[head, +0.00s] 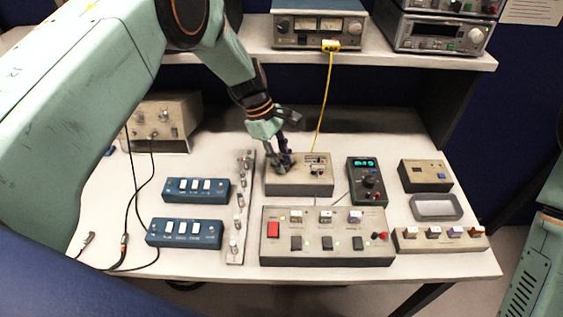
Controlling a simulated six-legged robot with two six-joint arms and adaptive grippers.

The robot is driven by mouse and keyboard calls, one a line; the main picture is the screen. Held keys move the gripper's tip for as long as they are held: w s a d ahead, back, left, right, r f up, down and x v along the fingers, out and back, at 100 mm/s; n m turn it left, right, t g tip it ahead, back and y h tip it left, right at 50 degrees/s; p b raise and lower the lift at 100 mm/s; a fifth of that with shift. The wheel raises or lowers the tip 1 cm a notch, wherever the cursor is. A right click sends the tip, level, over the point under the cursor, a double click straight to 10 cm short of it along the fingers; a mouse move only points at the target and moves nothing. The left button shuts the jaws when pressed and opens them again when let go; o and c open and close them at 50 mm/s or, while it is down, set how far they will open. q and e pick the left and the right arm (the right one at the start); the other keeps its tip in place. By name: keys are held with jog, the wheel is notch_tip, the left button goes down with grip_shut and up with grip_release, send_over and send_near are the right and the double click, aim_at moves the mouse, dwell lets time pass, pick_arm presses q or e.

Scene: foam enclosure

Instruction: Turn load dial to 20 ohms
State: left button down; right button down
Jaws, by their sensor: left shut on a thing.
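My left gripper (281,163) reaches down from the upper left onto the left part of a small beige box (300,188) in the middle of the bench. Its dark fingers are shut on the load dial on top of that box. The fingers hide the dial, so its pointer and setting cannot be read. A small terminal area shows on the right part of the box top, where a yellow cable (324,100) comes down. My right gripper is not in view; only part of my right arm shows at the right edge.
A handheld meter (367,182) with a green display stands close right of the box. A larger switch panel (328,252) lies in front. A strip of connectors (240,210) and two blue switch boxes (197,190) are at left. A shelf (400,60) with instruments runs behind.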

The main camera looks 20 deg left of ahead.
pick_arm(q)
jog(key=shift+w+m+b, duration=0.1)
jog(key=shift+m+b, duration=0.25)
jog(key=shift+m, duration=0.25)
jog(key=shift+r+g, duration=0.1)
jog(key=shift+g, duration=0.2)
jog(key=c, duration=1.1)
grip_release()
jog(key=shift+o, duration=0.2)
jog(key=s+v, duration=0.1)
jog(key=v, duration=0.6)
jog(key=shift+w+r, duration=0.25)
jog(key=shift+w, duration=0.25)
